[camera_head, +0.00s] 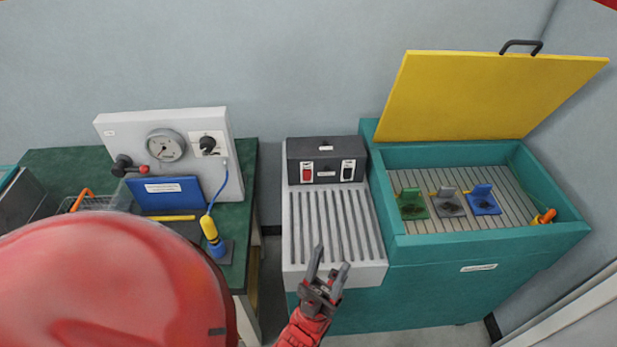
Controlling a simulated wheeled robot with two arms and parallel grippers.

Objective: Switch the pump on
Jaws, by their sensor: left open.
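A dark control box (327,149) stands at the back of a grey slatted drain board. Its front has a red rocker switch (307,172) on the left and a black switch (348,170) on the right, each beside a small white label. The labels are too small to read, so I cannot tell which one is for the pump, or how either is set. My left gripper (330,260) is open and empty over the front edge of the drain board, well short of the switches. My right gripper is out of view.
The drain board (285,235) is clear. To its right is a teal tank (481,241) with a raised yellow lid (470,95) and several coloured fixtures inside. To the left, a green bench (60,168) holds a gauge panel (110,130) and a blue board (165,190).

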